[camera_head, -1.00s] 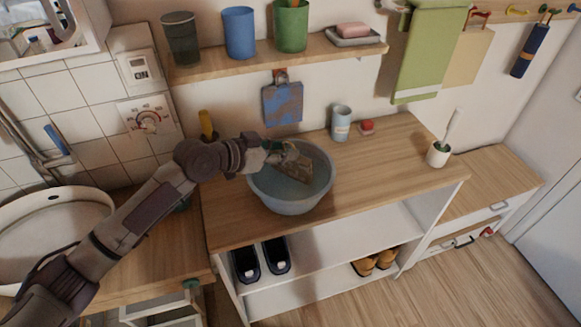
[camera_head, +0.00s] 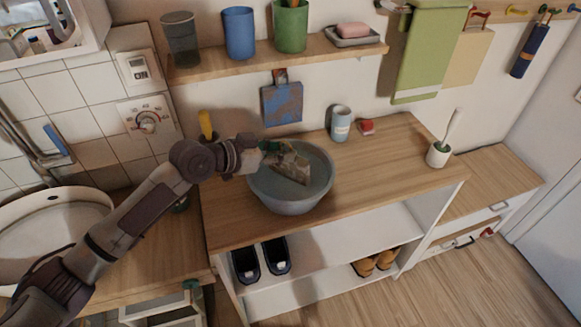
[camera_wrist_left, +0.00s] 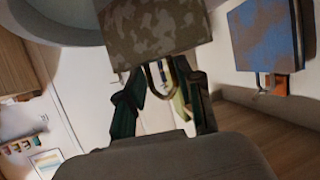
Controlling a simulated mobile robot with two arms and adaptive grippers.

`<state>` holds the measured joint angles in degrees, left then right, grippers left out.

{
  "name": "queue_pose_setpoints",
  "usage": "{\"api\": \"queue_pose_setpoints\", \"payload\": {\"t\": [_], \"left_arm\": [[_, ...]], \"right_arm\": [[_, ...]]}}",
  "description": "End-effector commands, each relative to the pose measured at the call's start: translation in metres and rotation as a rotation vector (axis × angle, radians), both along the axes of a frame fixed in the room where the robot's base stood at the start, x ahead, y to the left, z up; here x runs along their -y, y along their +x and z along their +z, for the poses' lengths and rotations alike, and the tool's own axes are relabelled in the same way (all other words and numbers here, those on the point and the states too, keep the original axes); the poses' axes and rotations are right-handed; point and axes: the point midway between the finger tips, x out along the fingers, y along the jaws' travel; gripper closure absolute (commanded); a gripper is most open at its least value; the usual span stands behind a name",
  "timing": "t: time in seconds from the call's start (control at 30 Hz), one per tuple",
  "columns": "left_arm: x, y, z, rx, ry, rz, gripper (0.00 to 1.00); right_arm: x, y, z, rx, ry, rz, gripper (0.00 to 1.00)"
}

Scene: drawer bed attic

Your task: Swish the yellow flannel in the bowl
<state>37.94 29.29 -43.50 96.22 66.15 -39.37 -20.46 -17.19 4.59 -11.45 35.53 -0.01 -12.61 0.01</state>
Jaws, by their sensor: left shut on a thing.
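The grey-blue bowl (camera_head: 290,205) stands on the wooden counter. My left gripper (camera_head: 272,150) is at the bowl's back left rim, shut on a mottled tan-brown flannel (camera_head: 293,170). The flannel looks more dirty brown than yellow and hangs as a stiff, tilted piece inside the bowl. In the left wrist view the flannel (camera_wrist_left: 155,35) is at the top, beyond the green-tipped fingers (camera_wrist_left: 160,88), and part of the bowl (camera_wrist_left: 70,18) shows at upper left. Whether the flannel touches the bowl's bottom or any water I cannot tell. My right gripper is not in view.
A blue-brown mottled cloth (camera_head: 282,103) hangs on the wall behind. The counter right of the bowl is clear.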

Motion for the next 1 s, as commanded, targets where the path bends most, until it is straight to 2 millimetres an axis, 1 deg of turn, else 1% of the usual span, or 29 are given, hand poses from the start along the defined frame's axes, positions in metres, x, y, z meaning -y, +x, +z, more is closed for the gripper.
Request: {"api": "queue_pose_setpoints", "payload": {"t": [0.07, 0.43, 0.7, 0.77, 0.83, 1.0], "left_arm": [[0.004, 0.001, 0.001, 0.0, 0.0, 0.0, 0.81], [0.005, 0.002, 0.0, 0.0, 0.0, 0.0, 0.81], [0.022, 0.007, 0.0, -0.001, -0.001, 0.0, 0.81], [0.021, 0.007, 0.0, -0.001, 0.001, 0.001, 0.81], [0.015, 0.006, -0.001, -0.001, 0.002, 0.002, 0.81], [-0.004, 0.0, -0.002, 0.0, 0.002, 0.003, 0.81]], "right_arm": [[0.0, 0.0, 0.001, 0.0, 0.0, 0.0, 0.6], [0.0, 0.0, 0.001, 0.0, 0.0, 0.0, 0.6], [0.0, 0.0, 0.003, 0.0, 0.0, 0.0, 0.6], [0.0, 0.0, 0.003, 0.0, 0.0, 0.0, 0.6], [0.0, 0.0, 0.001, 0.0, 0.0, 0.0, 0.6], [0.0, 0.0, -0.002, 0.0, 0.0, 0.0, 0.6]]}}
